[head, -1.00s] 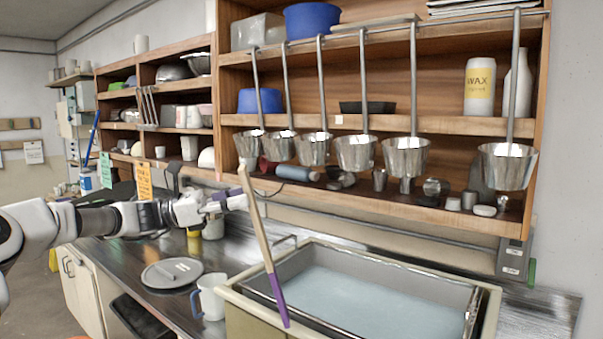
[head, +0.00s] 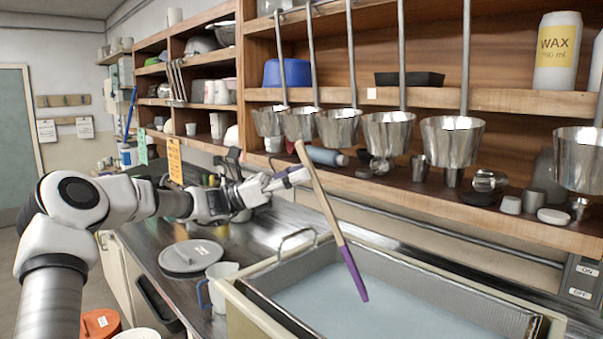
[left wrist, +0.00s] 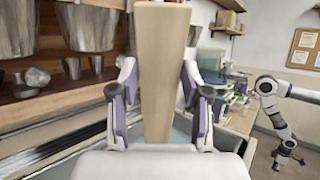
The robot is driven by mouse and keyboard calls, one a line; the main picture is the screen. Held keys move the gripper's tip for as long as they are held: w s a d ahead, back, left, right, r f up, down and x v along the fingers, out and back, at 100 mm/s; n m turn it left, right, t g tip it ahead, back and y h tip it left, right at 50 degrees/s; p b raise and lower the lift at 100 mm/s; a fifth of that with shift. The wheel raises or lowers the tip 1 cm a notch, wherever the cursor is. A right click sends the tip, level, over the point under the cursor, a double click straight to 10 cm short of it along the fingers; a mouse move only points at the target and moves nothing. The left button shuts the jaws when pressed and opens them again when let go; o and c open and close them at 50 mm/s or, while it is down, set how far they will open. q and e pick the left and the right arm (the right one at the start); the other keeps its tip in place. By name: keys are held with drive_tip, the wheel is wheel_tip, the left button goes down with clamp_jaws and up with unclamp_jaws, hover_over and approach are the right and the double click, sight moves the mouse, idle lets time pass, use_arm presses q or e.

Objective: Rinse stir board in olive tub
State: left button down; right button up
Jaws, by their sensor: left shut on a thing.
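My left gripper (head: 290,178) is shut on the stir board (head: 325,210), a long pale wooden board with a purple lower end. The board leans, top to the left, and its purple end (head: 353,270) shows over the tub's water; I cannot tell whether it touches. The olive tub (head: 262,318) stands on the metal counter, filled with pale blue water (head: 400,305). In the left wrist view the board (left wrist: 160,75) stands between the purple-padded fingers (left wrist: 157,105). A white arm, likely my right, shows there too; its gripper (left wrist: 290,155) is too small to read.
An orange bucket (head: 100,323) is at lower left.

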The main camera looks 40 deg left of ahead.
use_arm(q)
drive_tip(key=w+d+f+b, duration=0.3)
drive_tip(key=f+b, duration=0.4)
drive_tip(key=f, duration=0.2)
drive_tip(key=w+d+f+b, duration=0.3)
drive_tip(key=f+b, duration=0.3)
drive_tip(key=f, duration=0.3)
drive_tip(key=shift+w+f+b, duration=0.3)
drive_tip(key=shift+b, duration=0.1)
use_arm(e)
wheel_tip(320, 180, down, 15)
drive_tip(key=w, duration=0.1)
drive_tip(key=shift+w, duration=0.2)
